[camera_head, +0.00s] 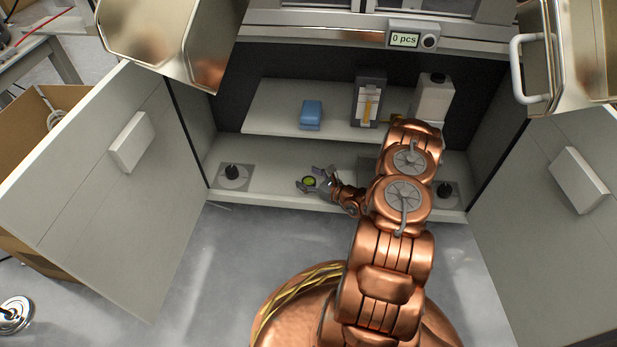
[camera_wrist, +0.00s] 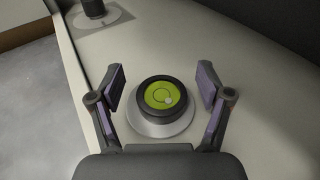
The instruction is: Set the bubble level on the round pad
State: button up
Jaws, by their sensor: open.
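The bubble level (camera_wrist: 162,96) is a black round body with a yellow-green face and a small pale bubble. In the wrist view it rests upright on a pale round disc (camera_wrist: 162,130), which looks like the round pad. In the head view the level (camera_head: 309,182) is a small green spot on the cabinet's lower shelf. My gripper (camera_wrist: 160,84) is open, with one finger on each side of the level. Gaps show between the fingers and the level. In the head view my gripper (camera_head: 311,179) reaches in from the right, and the disc is hard to make out.
Black knobs on grey plates stand left (camera_head: 232,172) and right (camera_head: 445,188) on the lower shelf. A blue box (camera_head: 311,115), a dark dispenser (camera_head: 368,98) and a white bottle (camera_head: 434,98) stand on the raised shelf. Open doors flank the cabinet. The shelf between left knob and level is clear.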

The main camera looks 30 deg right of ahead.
jog(key=shift+s+a+f, duration=0.15)
jog(key=shift+s+f, duration=0.05)
jog(key=shift+f, duration=0.25)
jog(key=shift+s+a+f, duration=0.15)
jog(key=shift+f, duration=0.3)
jog(key=shift+r, duration=0.1)
jog(key=shift+s+r, duration=0.15)
jog(key=shift+r, duration=0.1)
jog(key=p+v, duration=0.1)
jog(key=v, duration=0.2)
jog(key=r+p+v, duration=0.1)
jog(key=v, duration=0.3)
jog(key=p+v, duration=0.2)
jog(key=v, duration=0.1)
jog(key=shift+d+r, duration=0.35)
jog(key=shift+d, duration=0.05)
jog(key=shift+s+d, duration=0.1)
jog(key=shift+s, duration=0.45)
